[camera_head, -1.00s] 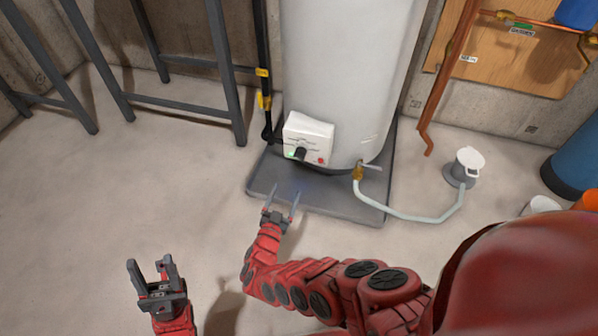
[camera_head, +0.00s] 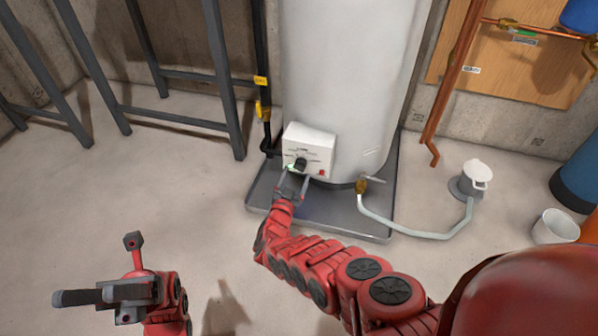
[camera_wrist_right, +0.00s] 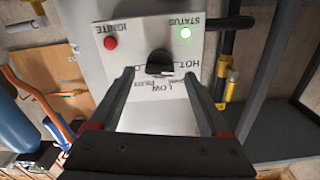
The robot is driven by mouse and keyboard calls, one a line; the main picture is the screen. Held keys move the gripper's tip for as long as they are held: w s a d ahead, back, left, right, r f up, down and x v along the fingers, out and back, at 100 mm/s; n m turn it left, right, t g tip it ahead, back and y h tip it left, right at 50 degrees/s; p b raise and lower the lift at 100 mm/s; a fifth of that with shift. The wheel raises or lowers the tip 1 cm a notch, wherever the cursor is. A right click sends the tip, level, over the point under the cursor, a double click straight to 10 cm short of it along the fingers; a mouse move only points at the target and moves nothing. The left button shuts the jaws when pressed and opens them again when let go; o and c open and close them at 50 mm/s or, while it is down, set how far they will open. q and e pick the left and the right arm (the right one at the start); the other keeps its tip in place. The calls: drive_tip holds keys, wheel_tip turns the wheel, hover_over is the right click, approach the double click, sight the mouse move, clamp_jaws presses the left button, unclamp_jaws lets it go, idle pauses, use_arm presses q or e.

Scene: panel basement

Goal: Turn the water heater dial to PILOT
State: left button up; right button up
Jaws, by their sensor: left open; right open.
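The water heater (camera_head: 350,80) is a tall white tank standing in a grey drain pan (camera_head: 262,200). Its white control box (camera_head: 318,143) is low on the front, with a black dial (camera_head: 300,163) and a red button. In the right wrist view the dial (camera_wrist_right: 159,63) shows with HOT and LOW lettering, a red IGNITE button (camera_wrist_right: 111,43) and a lit green STATUS light (camera_wrist_right: 185,32). My right gripper (camera_head: 291,180) is open just in front of the dial; its fingers (camera_wrist_right: 172,103) point at it from either side, with no clear contact. My left gripper (camera_head: 118,268) is open and empty, low left, away from the heater.
A gas pipe with yellow fittings (camera_head: 262,105) runs left of the tank. A drain valve (camera_head: 362,186) with a pale hose (camera_head: 410,234) sits right of the box. A grey metal frame (camera_head: 221,80) stands left; a white bucket (camera_head: 555,228) lies right. Floor at left is clear.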

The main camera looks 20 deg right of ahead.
sight(298, 170)
drive_tip(key=shift+b+x, duration=0.6)
drive_tip(key=shift+x, duration=0.4)
drive_tip(key=shift+b+x, duration=0.6)
drive_tip(key=shift+x, duration=0.2)
use_arm(q)
drive_tip(key=s+a+r+m+t+y, duration=0.3)
drive_tip(key=s+a+m+t+y, duration=0.4)
drive_tip(key=s+m+t+y, duration=0.3)
drive_tip(key=shift+s+a+t+y, duration=0.2)
drive_tip(key=shift+t+y, duration=0.2)
drive_tip(key=shift+y, duration=1.2)
use_arm(e)
drive_tip(key=shift+w+d, duration=0.1)
drive_tip(key=shift+w, duration=0.05)
clamp_jaws()
